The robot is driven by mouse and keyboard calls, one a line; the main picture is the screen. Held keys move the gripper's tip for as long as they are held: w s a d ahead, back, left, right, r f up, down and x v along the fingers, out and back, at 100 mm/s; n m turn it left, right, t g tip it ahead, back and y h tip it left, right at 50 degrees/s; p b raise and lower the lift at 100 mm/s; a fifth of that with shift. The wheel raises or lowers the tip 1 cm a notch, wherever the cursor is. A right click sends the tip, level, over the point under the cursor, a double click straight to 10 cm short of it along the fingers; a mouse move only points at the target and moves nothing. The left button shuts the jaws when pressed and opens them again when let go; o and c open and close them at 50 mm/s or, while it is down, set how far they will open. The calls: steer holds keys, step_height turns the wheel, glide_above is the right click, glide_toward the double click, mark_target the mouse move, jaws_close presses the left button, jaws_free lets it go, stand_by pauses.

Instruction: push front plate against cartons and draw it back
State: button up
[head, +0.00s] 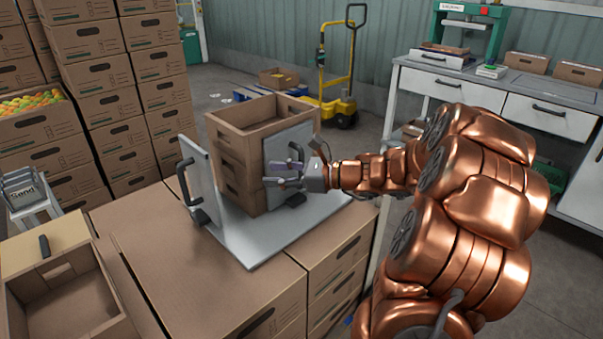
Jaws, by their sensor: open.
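A stack of open brown cartons (240,170) stands on a grey metal base (247,246). An upright grey plate (281,146) stands at the stack's right side, seemingly flat against it. A second upright grey plate (199,178), with a dark handle, stands apart from the stack on the left. My gripper (280,178) is open in front of the right plate, its fingers pointing left around the plate's dark handle area. The gripper hides most of that handle, and I cannot tell whether the fingers touch it. I cannot tell which plate is the front one.
The base rests on large closed cartons (170,262). An open carton (60,305) is at the lower left. Tall carton stacks (105,90) stand behind left. A yellow pallet truck (338,95) and a white workbench (480,92) are behind. Floor shows between them.

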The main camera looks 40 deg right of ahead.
mark_target(301, 158)
steer(key=d+f+m+t+h+b, duration=0.35)
steer(key=d+m, duration=0.25)
steer(key=d, duration=0.9)
steer(key=shift+t+h, duration=0.45)
steer(key=shift+x, duration=3.9)
steer(key=shift+a+r, duration=0.1)
steer(key=shift+a, duration=0.05)
jaws_close()
